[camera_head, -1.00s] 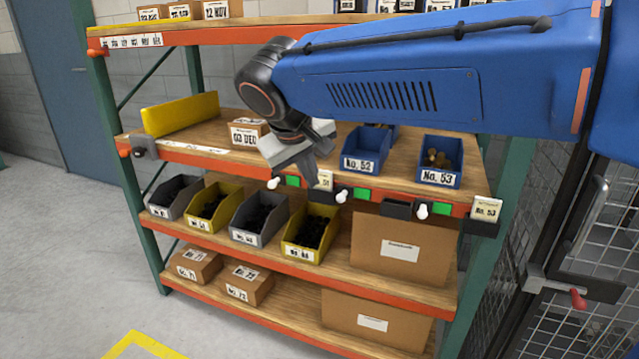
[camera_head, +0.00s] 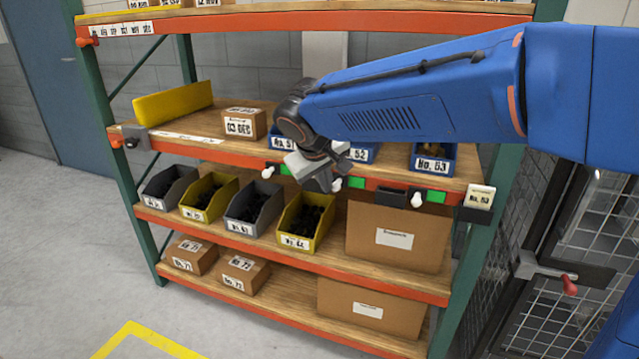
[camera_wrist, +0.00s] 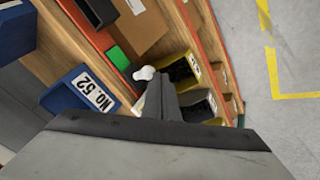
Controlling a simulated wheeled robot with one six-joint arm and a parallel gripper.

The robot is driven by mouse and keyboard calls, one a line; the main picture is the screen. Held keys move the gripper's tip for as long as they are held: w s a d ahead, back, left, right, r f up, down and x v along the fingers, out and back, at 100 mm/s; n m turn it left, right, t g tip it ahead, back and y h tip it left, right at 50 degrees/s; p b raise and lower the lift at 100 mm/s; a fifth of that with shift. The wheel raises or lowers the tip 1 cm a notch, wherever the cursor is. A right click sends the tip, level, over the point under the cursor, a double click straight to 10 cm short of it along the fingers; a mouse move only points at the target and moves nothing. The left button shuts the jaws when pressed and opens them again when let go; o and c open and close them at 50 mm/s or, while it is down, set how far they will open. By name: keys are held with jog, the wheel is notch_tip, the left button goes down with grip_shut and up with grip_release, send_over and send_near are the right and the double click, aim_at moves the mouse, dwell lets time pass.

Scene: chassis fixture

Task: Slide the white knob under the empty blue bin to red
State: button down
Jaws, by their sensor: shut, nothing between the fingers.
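The blue bin No. 52 (camera_head: 362,156) stands on the middle shelf, partly hidden by my arm. Its visible inside looks empty in the wrist view (camera_wrist: 66,92). Below it on the orange shelf edge is a white knob (camera_head: 337,184) with a green patch (camera_head: 356,182) to its right. The wrist view shows the same knob (camera_wrist: 145,73) and green patch (camera_wrist: 118,57). My gripper (camera_head: 326,186) is shut and empty, its tips just left of this knob. I cannot tell whether they touch it.
Two similar white knobs sit farther left (camera_head: 267,172) and right (camera_head: 417,200), each beside green. Blue bin No. 53 (camera_head: 432,164) holds brownish parts; bin No. 51 (camera_head: 283,138) is mostly hidden. Yellow and grey bins stand on the shelf below. A mesh door (camera_head: 520,240) is at right.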

jog(key=shift+d, duration=0.1)
jog(key=d, duration=0.1)
jog(key=s+d, duration=0.1)
jog(key=d, duration=0.2)
jog(key=shift+s+d, duration=0.3)
jog(key=shift+s, duration=0.05)
dwell(0.4)
